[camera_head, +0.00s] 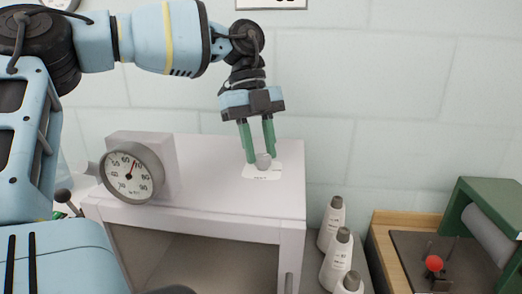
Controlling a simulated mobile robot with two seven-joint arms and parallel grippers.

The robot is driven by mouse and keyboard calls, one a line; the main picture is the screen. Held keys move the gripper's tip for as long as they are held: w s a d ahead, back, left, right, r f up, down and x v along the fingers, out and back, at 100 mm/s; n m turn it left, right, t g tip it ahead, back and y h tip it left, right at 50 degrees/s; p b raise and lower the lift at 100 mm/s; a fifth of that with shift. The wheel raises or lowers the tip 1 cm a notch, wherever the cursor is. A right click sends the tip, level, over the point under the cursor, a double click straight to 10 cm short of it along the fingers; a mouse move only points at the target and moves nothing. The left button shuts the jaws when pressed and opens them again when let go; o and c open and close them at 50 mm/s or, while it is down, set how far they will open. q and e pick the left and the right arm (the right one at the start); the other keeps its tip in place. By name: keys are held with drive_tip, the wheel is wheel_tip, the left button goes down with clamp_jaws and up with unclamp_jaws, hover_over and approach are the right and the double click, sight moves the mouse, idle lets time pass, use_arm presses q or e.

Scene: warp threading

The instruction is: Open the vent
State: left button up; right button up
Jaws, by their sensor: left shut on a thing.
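The vent's small grey knob (263,161) stands on a white label plate (262,174) on top of the white cabinet (215,155). My left gripper (261,158) reaches down from above, with its two green fingers on either side of the knob. It is shut on the knob, whose upper part shows between the fingertips. The printing on the plate is too small to read. My right gripper is not in view.
A round dial gauge (131,174) is at the cabinet's left front. Further right are a wooden-edged board (379,251), a red knob (433,264) and a green machine with a roller (489,207). A tiled wall is behind.

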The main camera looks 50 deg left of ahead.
use_arm(q)
drive_tip(key=m, duration=0.1)
drive_tip(key=m+g, duration=0.1)
drive_tip(key=m, duration=0.1)
drive_tip(key=m+g+b, duration=0.1)
drive_tip(key=m, duration=0.1)
drive_tip(key=shift+w+d+y, duration=0.15)
drive_tip(key=shift+w+y, duration=0.15)
drive_tip(key=shift+y, duration=0.1)
drive_tip(key=shift+w+d+m+g+y, duration=0.1)
drive_tip(key=shift+m+g+y, duration=0.15)
drive_tip(key=shift+m, duration=0.8)
drive_tip(key=shift+d+m+g+y, duration=0.15)
drive_tip(key=shift+m+y, duration=0.2)
drive_tip(key=shift+m, duration=0.7)
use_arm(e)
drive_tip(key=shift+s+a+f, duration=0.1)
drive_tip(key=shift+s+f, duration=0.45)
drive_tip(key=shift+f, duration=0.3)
use_arm(q)
drive_tip(key=shift+a, duration=0.1)
drive_tip(key=o, duration=1)
drive_tip(key=shift+c, duration=0.2)
drive_tip(key=v, duration=0.8)
drive_tip(key=shift+f, duration=0.15)
